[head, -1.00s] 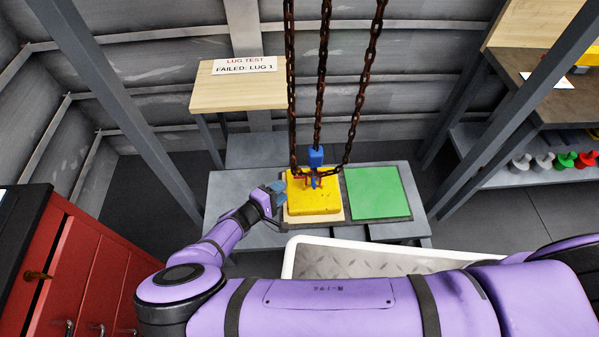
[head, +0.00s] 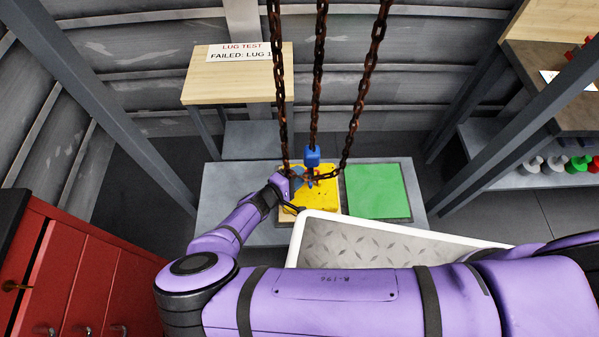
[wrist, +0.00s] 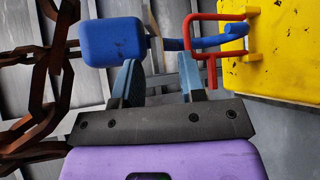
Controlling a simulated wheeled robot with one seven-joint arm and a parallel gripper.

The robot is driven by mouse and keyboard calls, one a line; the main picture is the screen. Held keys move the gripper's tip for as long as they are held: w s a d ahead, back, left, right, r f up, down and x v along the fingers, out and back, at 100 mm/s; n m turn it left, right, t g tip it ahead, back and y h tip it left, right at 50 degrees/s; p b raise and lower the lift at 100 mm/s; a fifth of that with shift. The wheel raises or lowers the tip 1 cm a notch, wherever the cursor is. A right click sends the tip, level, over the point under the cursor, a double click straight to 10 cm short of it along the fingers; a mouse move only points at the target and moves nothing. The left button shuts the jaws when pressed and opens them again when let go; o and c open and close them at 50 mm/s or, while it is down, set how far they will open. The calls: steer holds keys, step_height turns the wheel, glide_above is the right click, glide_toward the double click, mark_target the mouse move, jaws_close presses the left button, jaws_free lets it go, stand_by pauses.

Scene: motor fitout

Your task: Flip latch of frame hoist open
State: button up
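The frame hoist's blue block (head: 312,156) hangs from a rusty chain (head: 318,75) over a yellow block (head: 325,201). In the wrist view the blue block (wrist: 112,42) continues into a blue hook (wrist: 222,40) at a yellow lug (wrist: 250,42) on the yellow block (wrist: 290,55). A red bent bar, apparently the latch (wrist: 213,62), lies across the hook. My gripper (head: 298,182) is beside the hook from the left. In the wrist view its blue-grey fingers (wrist: 160,74) are apart, with nothing clearly between them, just below the hook's stem. The latch is not clear in the head view.
Other rusty chains (head: 367,85) hang close on both sides. A green plate (head: 377,190) lies right of the yellow block on the grey bench (head: 225,195). A white-rimmed tray (head: 400,230) is in front. A wooden stand with a sign (head: 230,88) is behind.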

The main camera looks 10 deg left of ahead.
steer(key=shift+c, duration=0.3)
jaws_close()
steer(key=shift+w+r, duration=0.1)
steer(key=shift+r+n+g, duration=0.15)
steer(key=shift+n+g, duration=0.35)
steer(key=shift+g, duration=0.1)
steer(key=shift+o, duration=0.3)
jaws_free()
